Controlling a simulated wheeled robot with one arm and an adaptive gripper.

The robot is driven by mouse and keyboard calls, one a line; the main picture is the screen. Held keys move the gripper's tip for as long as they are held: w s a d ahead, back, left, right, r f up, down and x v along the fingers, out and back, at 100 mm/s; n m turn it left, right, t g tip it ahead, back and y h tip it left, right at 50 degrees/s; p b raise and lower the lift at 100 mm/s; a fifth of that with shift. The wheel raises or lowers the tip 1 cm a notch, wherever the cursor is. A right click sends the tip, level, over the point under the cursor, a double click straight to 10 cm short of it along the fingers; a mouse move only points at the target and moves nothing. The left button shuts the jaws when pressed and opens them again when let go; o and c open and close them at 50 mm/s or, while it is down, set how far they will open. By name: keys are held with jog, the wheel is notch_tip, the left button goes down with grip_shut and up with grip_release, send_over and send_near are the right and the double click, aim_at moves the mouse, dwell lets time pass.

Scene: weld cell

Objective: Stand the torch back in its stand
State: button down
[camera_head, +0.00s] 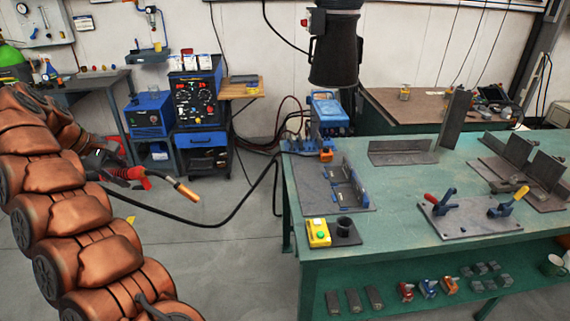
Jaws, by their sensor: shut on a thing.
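The welding torch (185,189) has a black neck and a copper-coloured nozzle, which points right and slightly down. It is in the air left of the green table. My gripper (137,177), dark with red parts, is shut on the torch's rear end; my arm partly hides this grip. A black cable runs from behind my arm, below the torch, to the table's left end. The likely stand is a short black round cup (345,227) on a dark plate at the table's front left corner. Its top looks open and empty. The torch is well left of it, apart.
A yellow box with a green button (318,233) stands just left of the cup. A dark fixture plate (313,192) with blue clamps lies behind it. A clamp plate (470,221) is to the right. A black extraction hood (335,55) hangs above.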

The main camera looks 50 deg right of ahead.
jog(key=s+d+n+g+h+b, duration=0.1)
jog(key=s+d+g+h, duration=0.1)
jog(key=s+d, duration=0.5)
jog(key=s+d+f+n+g+h+b, duration=0.1)
jog(key=s+d+n+g+b, duration=0.15)
jog(key=d, duration=0.85)
jog(key=s+d+g+h+b, duration=0.1)
jog(key=s+d+g+h, duration=0.15)
jog(key=s+d, duration=0.55)
jog(key=s+d+g+b, duration=0.1)
jog(key=s+d+g, duration=0.1)
jog(key=s+d, duration=0.45)
jog(key=s+d+f+g+b, duration=0.1)
jog(key=s+d+g, duration=0.15)
jog(key=s, duration=0.75)
jog(key=s+d+g, duration=0.2)
jog(key=s+d, duration=0.3)
jog(key=s, duration=0.4)
notch_tip(320, 180, down, 6)
jog(key=p, duration=0.1)
jog(key=shift+m+b, duration=0.25)
jog(key=shift+b, duration=2.3)
